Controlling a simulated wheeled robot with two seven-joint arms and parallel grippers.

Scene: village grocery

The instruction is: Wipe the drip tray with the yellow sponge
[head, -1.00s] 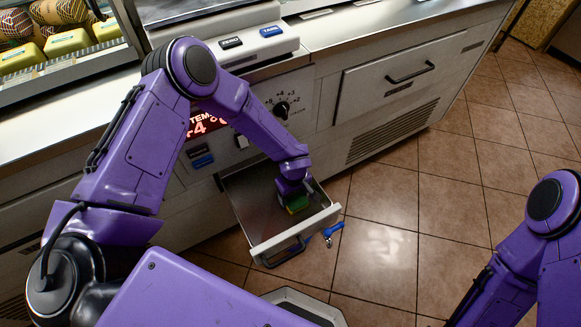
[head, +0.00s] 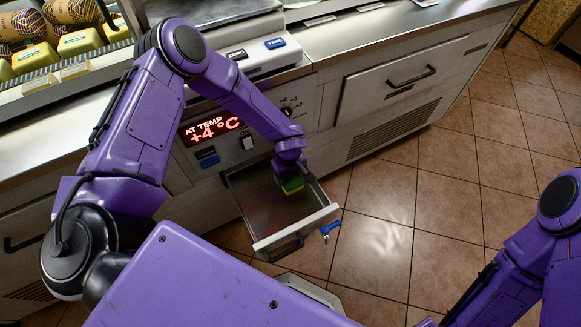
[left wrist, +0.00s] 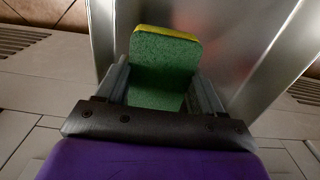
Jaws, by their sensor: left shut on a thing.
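The drip tray (head: 262,215) is pulled out of the counter front like an open drawer, with a metal floor and a pale front edge. My left gripper (head: 290,182) reaches down over the tray's far right part. It is shut on the yellow sponge (head: 293,186), which has a green side. In the left wrist view the sponge (left wrist: 165,62) sits between the two fingers (left wrist: 160,88), green face towards the camera and yellow along its far edge. The tray's metal (left wrist: 240,40) shows behind it. I cannot tell whether the sponge touches the tray floor. My right gripper is out of view.
A display (head: 212,129) on the counter front reads "AT TEMP +4 °C". A blue-handled thing (head: 330,230) is by the tray's front right corner. A closed drawer (head: 400,78) is at right. Tiled floor (head: 450,200) is clear to the right.

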